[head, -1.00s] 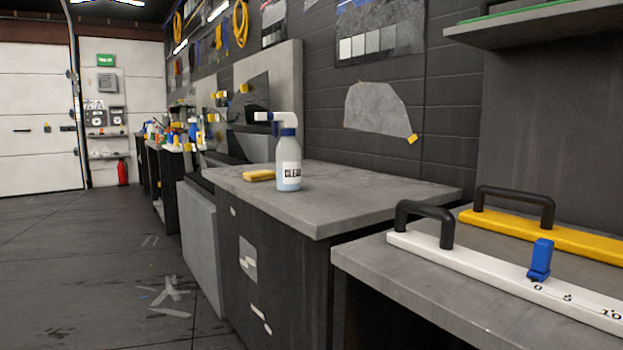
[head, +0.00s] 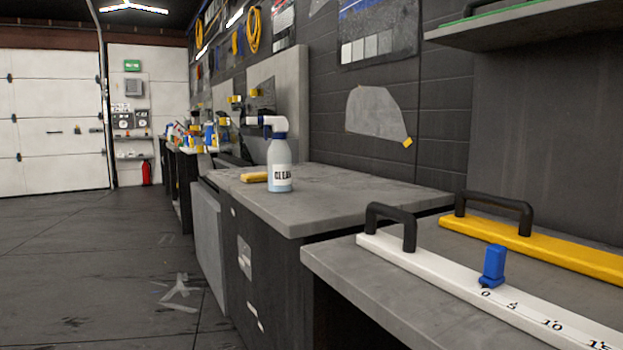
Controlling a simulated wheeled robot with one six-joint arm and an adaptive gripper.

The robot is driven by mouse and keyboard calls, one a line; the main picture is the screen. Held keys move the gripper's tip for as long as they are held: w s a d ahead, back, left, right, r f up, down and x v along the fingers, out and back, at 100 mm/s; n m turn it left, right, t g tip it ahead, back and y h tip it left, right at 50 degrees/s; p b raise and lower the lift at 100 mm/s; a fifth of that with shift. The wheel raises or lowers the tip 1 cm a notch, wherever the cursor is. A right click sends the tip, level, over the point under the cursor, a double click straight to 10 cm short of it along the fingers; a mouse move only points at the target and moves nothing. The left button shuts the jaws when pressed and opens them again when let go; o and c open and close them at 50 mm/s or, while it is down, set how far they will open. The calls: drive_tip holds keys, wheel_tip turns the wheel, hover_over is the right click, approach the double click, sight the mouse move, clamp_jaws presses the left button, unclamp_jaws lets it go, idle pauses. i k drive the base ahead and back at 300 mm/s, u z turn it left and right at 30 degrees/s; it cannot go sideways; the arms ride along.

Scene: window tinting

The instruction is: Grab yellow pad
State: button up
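A yellow pad (head: 254,177) lies flat on the grey top of a dark cabinet (head: 345,194), near its left edge. A spray bottle (head: 280,165) with a blue collar, white trigger head and a label stands upright just to the right of the pad and hides part of its right end. My gripper is not in the head view, so its state does not show.
A nearer bench (head: 345,272) at the right holds a white ruler bar (head: 470,287) with a black handle, a blue clip (head: 493,265) and a yellow bar (head: 560,254). A shelf (head: 520,27) juts out above. The floor (head: 90,270) at left is open.

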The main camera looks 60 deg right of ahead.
sight(258, 177)
drive_tip(key=z, duration=0.85)
drive_tip(key=i, duration=1.65)
